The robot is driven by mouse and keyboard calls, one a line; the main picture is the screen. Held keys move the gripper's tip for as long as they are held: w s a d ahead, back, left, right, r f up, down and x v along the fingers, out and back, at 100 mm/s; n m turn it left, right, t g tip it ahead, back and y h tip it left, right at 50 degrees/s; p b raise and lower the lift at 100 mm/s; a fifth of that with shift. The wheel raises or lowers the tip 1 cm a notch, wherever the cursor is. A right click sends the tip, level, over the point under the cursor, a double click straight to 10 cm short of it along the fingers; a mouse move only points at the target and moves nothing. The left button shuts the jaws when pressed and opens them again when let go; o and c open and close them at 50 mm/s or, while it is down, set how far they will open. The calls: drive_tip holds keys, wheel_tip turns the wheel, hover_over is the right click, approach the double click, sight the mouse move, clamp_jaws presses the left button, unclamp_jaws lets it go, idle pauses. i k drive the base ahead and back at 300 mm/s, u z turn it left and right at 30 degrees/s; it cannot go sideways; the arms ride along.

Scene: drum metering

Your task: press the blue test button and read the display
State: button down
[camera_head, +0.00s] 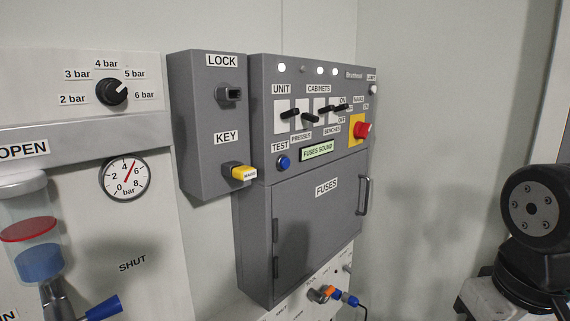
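The blue test button (284,162) sits on the front of the grey control box, just below the TEST label. The display (317,150) is a small lit green panel to the right of the button and reads "FUSES SOUND". Nothing covers the button or the display. My gripper is not in view. A dark joint of my arm (537,202) shows at the right edge, well apart from the box.
A red knob (362,130) on a yellow plate and several black switches share the panel. The FUSES door (318,225) below is shut, its handle (364,195) sticking out. A lock box with a yellow key tag (243,173) juts out at left.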

sight(285, 162)
drive_tip(key=k, duration=1.3)
drive_tip(key=z, duration=0.7)
drive_tip(key=i, duration=1.65)
drive_tip(key=u, duration=0.55)
